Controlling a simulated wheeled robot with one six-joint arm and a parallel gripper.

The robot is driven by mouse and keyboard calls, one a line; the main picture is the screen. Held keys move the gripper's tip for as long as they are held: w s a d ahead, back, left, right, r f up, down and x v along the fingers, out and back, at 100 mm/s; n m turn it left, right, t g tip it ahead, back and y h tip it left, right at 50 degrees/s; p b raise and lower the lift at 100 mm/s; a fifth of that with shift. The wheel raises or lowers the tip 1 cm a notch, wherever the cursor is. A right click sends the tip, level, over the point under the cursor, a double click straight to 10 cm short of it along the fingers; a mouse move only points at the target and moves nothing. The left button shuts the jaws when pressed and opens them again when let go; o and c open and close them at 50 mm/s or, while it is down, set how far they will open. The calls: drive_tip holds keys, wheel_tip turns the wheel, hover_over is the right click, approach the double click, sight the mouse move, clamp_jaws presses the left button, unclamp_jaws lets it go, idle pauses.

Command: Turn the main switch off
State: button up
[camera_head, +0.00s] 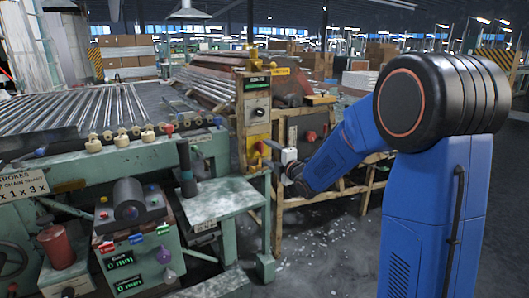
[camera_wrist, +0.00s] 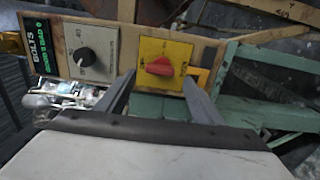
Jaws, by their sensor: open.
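The main switch is a red rotary knob (camera_wrist: 160,66) on a yellow plate (camera_wrist: 168,50), set in a wooden panel. In the wrist view the knob lies roughly crosswise, slightly tilted. My gripper (camera_wrist: 159,78) is open, one finger toward each side of the knob, with nothing held. I cannot tell whether the fingers touch it. In the head view the red knob (camera_head: 260,146) shows on the upright post, and my gripper (camera_head: 271,155) reaches it from the right. The markings around the knob are too small to read.
A black dial (camera_wrist: 84,57) sits left of the switch on the same panel, beside a green-lettered display (camera_wrist: 39,45). A green side table (camera_head: 215,200) and a control box (camera_head: 135,235) stand to the left. Open floor (camera_head: 320,250) lies in front.

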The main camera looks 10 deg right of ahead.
drive_tip(key=v, duration=1.2)
drive_tip(key=shift+s, duration=0.4)
drive_tip(key=shift+d, duration=0.2)
drive_tip(key=s+d+f+m+g+h, duration=0.1)
drive_tip(key=s+d+m+g+h, duration=0.2)
drive_tip(key=s+m, duration=0.45)
drive_tip(key=s+d+f+m+g+h, duration=0.1)
drive_tip(key=s+d+m+g+h, duration=0.2)
drive_tip(key=s+m, duration=0.45)
drive_tip(key=s+a+f+m+g, duration=0.2)
drive_tip(key=s+m+g, duration=0.1)
drive_tip(key=s, duration=0.9)
drive_tip(key=s+a+f+m+g, duration=0.2)
drive_tip(key=s+m+g, duration=0.1)
drive_tip(key=s, duration=0.9)
drive_tip(key=shift+s+f+m, duration=0.25)
drive_tip(key=shift+f+m, duration=0.1)
drive_tip(key=shift+m, duration=0.05)
